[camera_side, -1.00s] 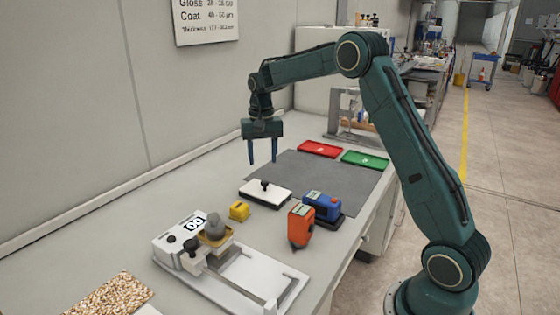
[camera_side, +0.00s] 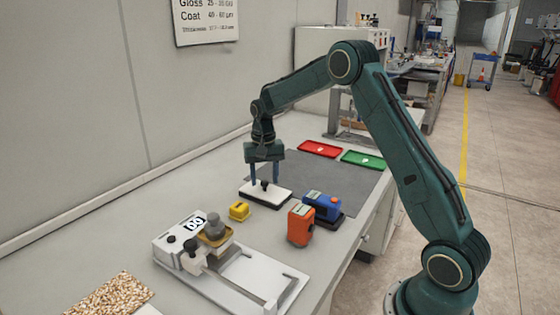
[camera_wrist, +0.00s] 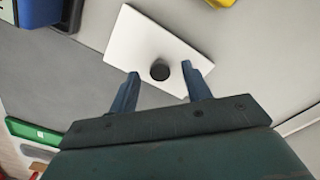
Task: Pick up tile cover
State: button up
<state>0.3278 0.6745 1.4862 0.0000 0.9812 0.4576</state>
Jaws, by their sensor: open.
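The tile cover (camera_side: 277,198) is a flat white plate with a black knob on top, lying on the dark grey mat (camera_side: 340,195). In the wrist view the cover (camera_wrist: 143,38) and its round black knob (camera_wrist: 160,70) show just beyond my fingertips. My gripper (camera_side: 265,183) is open and points down over the cover, with the knob seen between its two blue fingers. In the wrist view the fingers (camera_wrist: 160,80) stand apart, one to each side of the knob. I cannot tell whether they touch the cover.
A yellow block (camera_side: 239,211), an orange device (camera_side: 301,226) and a blue device (camera_side: 322,205) stand near the cover. A white coater (camera_side: 250,280) is in front. Red (camera_side: 320,149) and green (camera_side: 365,160) trays lie behind. The mat between cover and trays is clear.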

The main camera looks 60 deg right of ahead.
aim_at(265, 181)
jog(key=shift+f, duration=0.3)
grip_shut()
dwell(0.3)
jog(key=shift+r, duration=0.15)
notch_tip(265, 181, up, 20)
dwell(0.8)
dwell(0.4)
